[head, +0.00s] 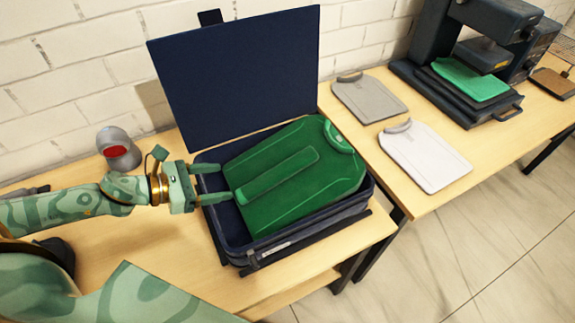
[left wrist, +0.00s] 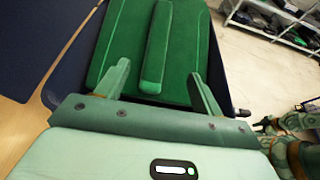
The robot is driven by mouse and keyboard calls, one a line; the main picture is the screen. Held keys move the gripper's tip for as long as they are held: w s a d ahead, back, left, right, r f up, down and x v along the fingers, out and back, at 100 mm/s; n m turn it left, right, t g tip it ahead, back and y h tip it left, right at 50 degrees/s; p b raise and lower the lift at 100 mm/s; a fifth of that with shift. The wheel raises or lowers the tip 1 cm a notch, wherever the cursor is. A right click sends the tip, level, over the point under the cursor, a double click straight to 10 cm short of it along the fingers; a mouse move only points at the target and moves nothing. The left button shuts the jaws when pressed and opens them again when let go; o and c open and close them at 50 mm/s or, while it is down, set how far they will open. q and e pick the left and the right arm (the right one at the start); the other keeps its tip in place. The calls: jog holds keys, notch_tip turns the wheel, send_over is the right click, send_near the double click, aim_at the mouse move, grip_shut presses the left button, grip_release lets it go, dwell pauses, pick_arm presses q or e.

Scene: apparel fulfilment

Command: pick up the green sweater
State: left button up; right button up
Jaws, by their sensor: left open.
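The green sweater (head: 305,180) lies folded flat in an open dark blue case (head: 300,240), its collar end at the upper right. It also fills the upper middle of the left wrist view (left wrist: 185,55). My left gripper (head: 217,183) is open at the sweater's left end, its two fingers spread over the case's left part. In the left wrist view the fingers (left wrist: 155,85) stand on either side of a raised green strip on the sweater. I cannot tell whether the fingers touch the cloth.
The case's lid (head: 240,75) stands up at the back. A grey folded garment (head: 370,98) and a white one (head: 428,158) lie on the table to the right, near a dark press (head: 465,65) with a green piece on it. A grey cylinder with a red face (head: 118,148) stands behind my left arm.

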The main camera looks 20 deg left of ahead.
pick_arm(q)
jog(key=b, duration=0.1)
send_near(276, 172)
jog(key=x, duration=0.3)
jog(key=shift+s+d, duration=0.15)
jog(key=shift+s, duration=0.1)
jog(key=shift+a+x, duration=0.2)
jog(key=shift+x, duration=2.6)
jog(key=shift+w+f, duration=0.1)
jog(key=shift+f, duration=0.05)
jog(key=c, duration=1.2)
grip_shut()
